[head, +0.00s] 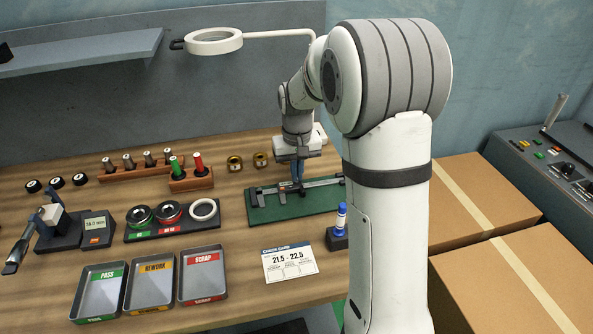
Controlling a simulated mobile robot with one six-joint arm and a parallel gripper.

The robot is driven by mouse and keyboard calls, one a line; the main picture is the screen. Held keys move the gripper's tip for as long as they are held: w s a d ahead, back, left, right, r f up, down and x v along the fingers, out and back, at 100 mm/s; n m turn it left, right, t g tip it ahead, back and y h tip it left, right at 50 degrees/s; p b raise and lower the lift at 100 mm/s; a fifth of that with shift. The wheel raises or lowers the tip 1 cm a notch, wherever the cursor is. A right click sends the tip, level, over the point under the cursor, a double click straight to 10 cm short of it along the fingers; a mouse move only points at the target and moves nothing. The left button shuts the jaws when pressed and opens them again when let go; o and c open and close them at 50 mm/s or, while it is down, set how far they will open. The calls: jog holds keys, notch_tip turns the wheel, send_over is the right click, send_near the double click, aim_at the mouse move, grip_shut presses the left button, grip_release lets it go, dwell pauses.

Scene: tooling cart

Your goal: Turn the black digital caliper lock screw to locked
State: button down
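The caliper (268,191) lies across the green mat (292,212), with its jaws toward the left and its bar running right. Its lock screw is too small to make out, and my gripper hides part of the caliper's middle. My gripper (298,187) points down just over the caliper, its blue fingers close together at the bar. I cannot tell whether they touch the caliper or hold anything.
A check card (289,263) lies in front of the mat, and a blue marker (341,217) stands in a black holder to its right. Racked gauges (188,172) are on the left. PASS, REWORK and SCRAP trays (150,284) are at the front. A ring lamp (213,41) hangs above.

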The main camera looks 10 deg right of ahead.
dwell(0.3)
jog(key=c, duration=1.6)
grip_release()
jog(key=shift+c, duration=0.2)
notch_tip(320, 180, up, 8)
jog(key=shift+f, duration=0.1)
jog(key=shift+s, duration=0.1)
